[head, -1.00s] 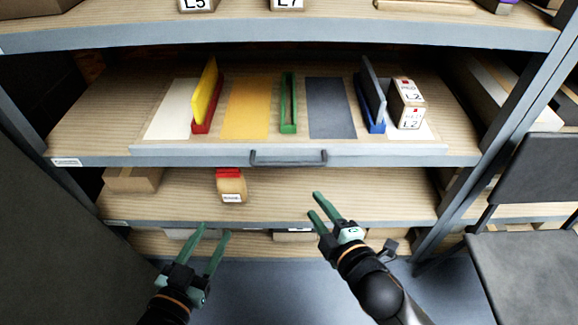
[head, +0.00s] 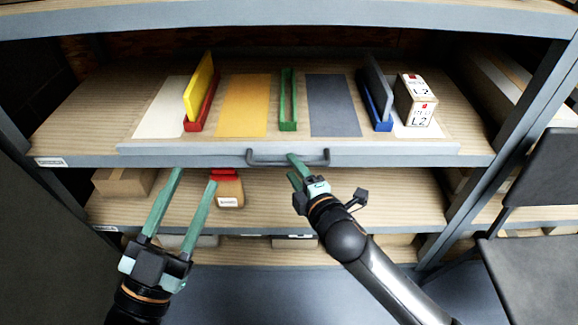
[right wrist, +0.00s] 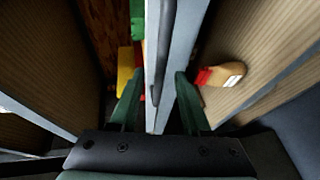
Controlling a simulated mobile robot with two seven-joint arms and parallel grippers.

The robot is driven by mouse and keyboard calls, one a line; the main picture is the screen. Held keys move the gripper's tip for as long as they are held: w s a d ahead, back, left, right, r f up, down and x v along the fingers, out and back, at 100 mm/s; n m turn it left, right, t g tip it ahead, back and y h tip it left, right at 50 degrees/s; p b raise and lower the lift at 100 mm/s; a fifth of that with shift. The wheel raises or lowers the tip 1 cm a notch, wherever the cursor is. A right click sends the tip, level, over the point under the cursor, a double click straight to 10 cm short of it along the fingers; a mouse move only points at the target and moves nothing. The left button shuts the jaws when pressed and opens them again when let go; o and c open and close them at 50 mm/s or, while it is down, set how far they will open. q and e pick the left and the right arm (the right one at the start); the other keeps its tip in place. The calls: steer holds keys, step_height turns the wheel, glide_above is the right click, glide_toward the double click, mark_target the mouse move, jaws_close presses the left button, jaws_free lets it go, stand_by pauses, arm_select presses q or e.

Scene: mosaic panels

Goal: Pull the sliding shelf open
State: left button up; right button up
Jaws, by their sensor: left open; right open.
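The sliding shelf (head: 440,149) is a wooden board with a grey front edge, sitting within the rack. Its grey bar handle (head: 262,161) is at the middle of the front edge. My right gripper (head: 292,166) is open at the right part of the handle. In the right wrist view, my right gripper's fingers (right wrist: 155,95) stand on either side of the grey front edge and handle (right wrist: 157,60); contact cannot be told. My left gripper (head: 193,178) is open and empty, below the shelf front at the left.
The shelf bears a yellow panel (head: 198,88) in a red holder, a green holder (head: 288,100), a grey panel (head: 377,85) in a blue holder and a box marked L2 (head: 415,98). A red-topped block (head: 228,190) is on the lower shelf. A chair (head: 545,200) stands right.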

mark_target(289, 164)
arm_select(q)
steer(key=shift+s+d+r+m+t+h+b, duration=0.15)
steer(key=shift+s+r+m+h, duration=0.35)
steer(key=shift+r, duration=0.25)
steer(key=shift+s+d+r+m+t+h+b, duration=0.1)
steer(key=shift+s+r+m+h, duration=0.35)
steer(key=shift+r, duration=0.3)
steer(key=shift+s+d+r+m+t+h+b, duration=0.15)
steer(key=shift+s+r+m+h, duration=0.25)
steer(key=shift+r+h, duration=0.3)
arm_select(e)
steer(key=shift+x, duration=1.55)
arm_select(q)
steer(key=shift+a, duration=0.1)
arm_select(e)
jaws_close()
